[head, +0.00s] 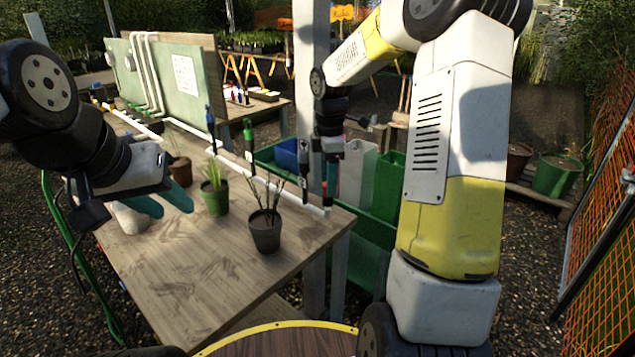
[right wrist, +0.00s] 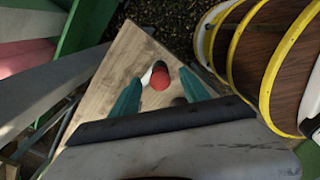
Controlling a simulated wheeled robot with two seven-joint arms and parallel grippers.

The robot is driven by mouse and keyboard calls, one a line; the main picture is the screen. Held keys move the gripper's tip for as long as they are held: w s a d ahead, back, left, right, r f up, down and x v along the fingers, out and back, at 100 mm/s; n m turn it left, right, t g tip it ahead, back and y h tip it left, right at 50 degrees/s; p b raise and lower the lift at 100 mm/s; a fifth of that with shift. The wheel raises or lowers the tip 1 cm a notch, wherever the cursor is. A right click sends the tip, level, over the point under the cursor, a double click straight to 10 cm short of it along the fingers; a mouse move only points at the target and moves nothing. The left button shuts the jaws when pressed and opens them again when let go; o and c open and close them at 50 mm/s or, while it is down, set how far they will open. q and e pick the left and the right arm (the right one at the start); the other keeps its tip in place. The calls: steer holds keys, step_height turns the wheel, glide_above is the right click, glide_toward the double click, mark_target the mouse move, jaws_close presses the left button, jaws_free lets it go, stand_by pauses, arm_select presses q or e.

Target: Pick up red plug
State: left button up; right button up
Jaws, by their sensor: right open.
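The red plug (right wrist: 160,79) shows in the right wrist view as a round red top, close to a white pipe end (right wrist: 147,75) near the table corner. My right gripper (right wrist: 161,84) is open, with a teal finger on each side of the plug and gaps between. In the head view my right gripper (head: 331,197) points down over the right end of the white pipe (head: 232,168); its fingers largely hide the plug there. My left gripper (head: 176,209) is open and empty above the left part of the wooden table (head: 185,275).
Three potted plants stand on the table: a rear pot (head: 181,172), a green pot (head: 215,199) and a dark pot (head: 265,232). Green bins (head: 388,185) stand beyond the table's right end. The table's front is clear.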

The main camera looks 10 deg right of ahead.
steer(key=shift+f, duration=0.9)
steer(key=shift+c, duration=0.4)
jaws_close()
steer(key=shift+r, duration=0.1)
steer(key=shift+r, duration=0.55)
step_height(320, 180, up, 2)
steer(key=shift+r, duration=0.25)
steer(key=w+a+r, duration=0.1)
steer(key=w+a, duration=0.1)
steer(key=a, duration=1.4)
steer(key=shift+r, duration=0.15)
